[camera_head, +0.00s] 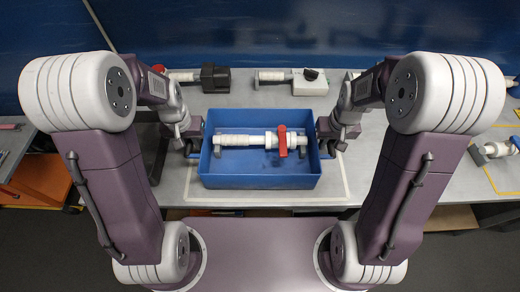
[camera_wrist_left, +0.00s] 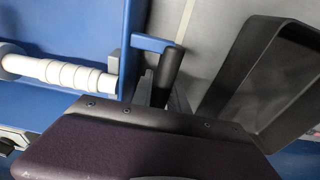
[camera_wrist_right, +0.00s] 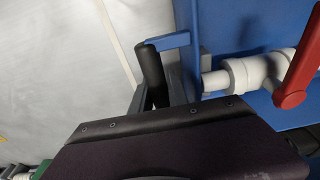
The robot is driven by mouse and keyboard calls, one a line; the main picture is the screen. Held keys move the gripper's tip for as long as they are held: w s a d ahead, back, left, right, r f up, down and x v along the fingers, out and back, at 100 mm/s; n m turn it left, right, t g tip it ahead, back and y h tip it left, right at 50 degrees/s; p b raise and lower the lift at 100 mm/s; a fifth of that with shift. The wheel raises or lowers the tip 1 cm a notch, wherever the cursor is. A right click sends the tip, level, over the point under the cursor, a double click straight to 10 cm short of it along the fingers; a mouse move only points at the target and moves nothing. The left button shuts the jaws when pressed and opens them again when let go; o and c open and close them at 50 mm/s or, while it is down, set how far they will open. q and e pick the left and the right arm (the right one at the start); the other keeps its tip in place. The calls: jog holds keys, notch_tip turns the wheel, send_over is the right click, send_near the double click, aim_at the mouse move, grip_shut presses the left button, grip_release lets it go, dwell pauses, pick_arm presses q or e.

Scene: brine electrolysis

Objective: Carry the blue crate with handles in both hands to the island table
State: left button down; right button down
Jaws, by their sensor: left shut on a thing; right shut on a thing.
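The blue crate (camera_head: 260,182) stands in the middle of the grey table in the head view, with a handle on each short side. A white pipe piece with a red lever valve (camera_head: 283,141) lies in it. My left gripper (camera_head: 196,146) is shut on the crate's left handle. That handle has a black grip and a blue bracket (camera_wrist_left: 155,43) in the left wrist view. My right gripper (camera_head: 326,144) is shut on the right handle, whose blue bracket (camera_wrist_right: 172,40) shows in the right wrist view. The crate looks level. I cannot tell whether it touches the table.
Behind the crate stand a black-ended fitting (camera_head: 214,77) and a white fitting (camera_head: 310,82). A dark tray (camera_wrist_left: 285,75) lies close beside the left handle. More fittings (camera_head: 497,149) lie on the right of the table (camera_head: 250,100). An orange cabinet (camera_head: 45,178) stands at left.

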pick_arm(q)
jog(key=shift+r, duration=0.1)
pick_arm(e)
jog(key=shift+r, duration=0.1)
dwell(0.3)
